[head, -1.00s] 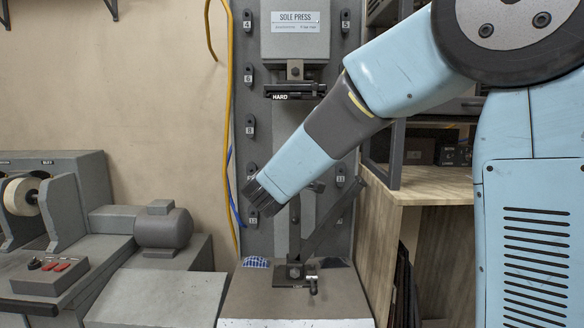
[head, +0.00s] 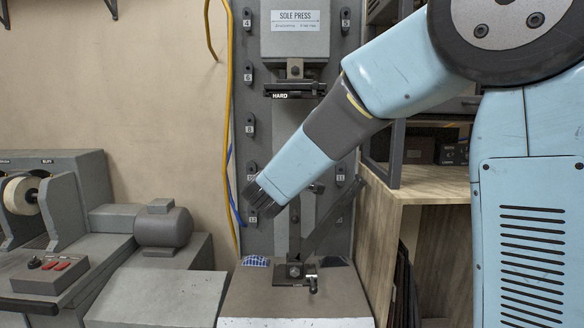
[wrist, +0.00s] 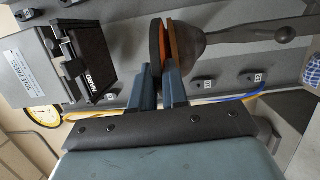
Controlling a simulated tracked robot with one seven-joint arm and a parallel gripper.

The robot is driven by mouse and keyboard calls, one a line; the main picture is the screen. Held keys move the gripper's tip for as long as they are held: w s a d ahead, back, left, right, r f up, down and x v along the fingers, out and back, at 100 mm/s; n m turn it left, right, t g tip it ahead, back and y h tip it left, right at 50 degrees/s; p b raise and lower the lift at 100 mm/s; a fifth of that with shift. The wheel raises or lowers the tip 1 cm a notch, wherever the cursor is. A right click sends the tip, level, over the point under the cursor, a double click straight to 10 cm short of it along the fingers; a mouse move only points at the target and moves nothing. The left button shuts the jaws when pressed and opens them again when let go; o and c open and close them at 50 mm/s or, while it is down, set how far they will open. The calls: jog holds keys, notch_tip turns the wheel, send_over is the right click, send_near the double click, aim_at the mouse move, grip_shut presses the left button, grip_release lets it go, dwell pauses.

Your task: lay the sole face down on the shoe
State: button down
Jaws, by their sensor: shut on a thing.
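In the wrist view my gripper (wrist: 159,72) is shut on the sole (wrist: 155,45), a thin dark slab seen edge-on with an orange inner side. Close to its right is a brown edge, joined to a grey flaring body (wrist: 203,45) that tapers to a rod with a rounded end. This looks like the shoe on its stand, seen from the side. I cannot tell whether sole and shoe touch. In the head view my gripper (head: 258,200) is in front of the press column. The sole and shoe are not clear there.
The sole press head (head: 295,30) hangs above, with a pad marked HARD (head: 297,90) under it. A grey motor (head: 163,230) stands left; a wooden shelf (head: 430,185) is right.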

jog(key=c, duration=1.1)
grip_release()
jog(key=shift+o, duration=0.2)
jog(key=o, duration=0.5)
jog(key=shift+r, duration=0.15)
jog(key=v, duration=0.2)
jog(key=d+v, duration=0.1)
jog(key=v, duration=0.4)
jog(key=shift+s+d, duration=0.3)
jog(key=shift+s, duration=0.3)
